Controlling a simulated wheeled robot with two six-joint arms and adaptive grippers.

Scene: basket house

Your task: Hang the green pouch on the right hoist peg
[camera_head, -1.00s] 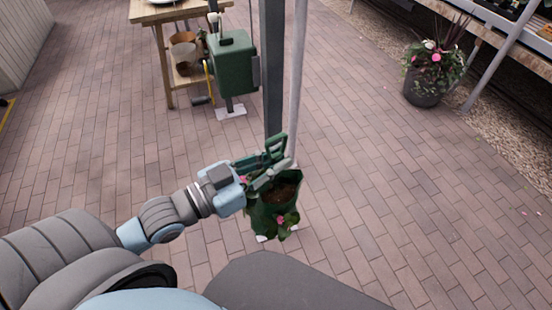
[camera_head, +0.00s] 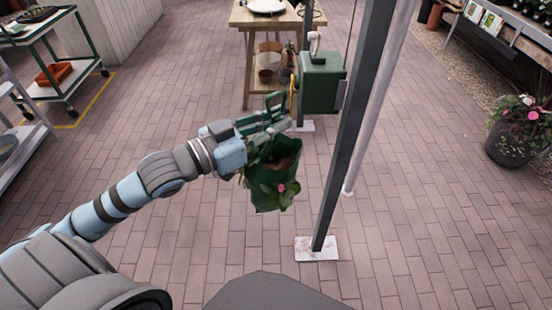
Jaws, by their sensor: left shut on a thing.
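The green pouch (camera_head: 268,196) hangs in the air near the middle of the head view. It holds dark soil and leafy plants with a pink flower. A green loop handle (camera_head: 275,101) rises above it. My left gripper (camera_head: 272,127) is shut on the pouch at its top, and the pouch hangs just below the fingers. A dark hoist post (camera_head: 345,140) stands to the right of the pouch, apart from it. The hoist peg is not in view. My right gripper is not in view.
A green winch box (camera_head: 321,84) stands behind the pouch, near a wooden table (camera_head: 278,17). The post's white foot plate (camera_head: 316,248) is on the brick floor. A potted plant (camera_head: 514,145) is at right, a cart (camera_head: 45,48) at far left. Floor at lower right is clear.

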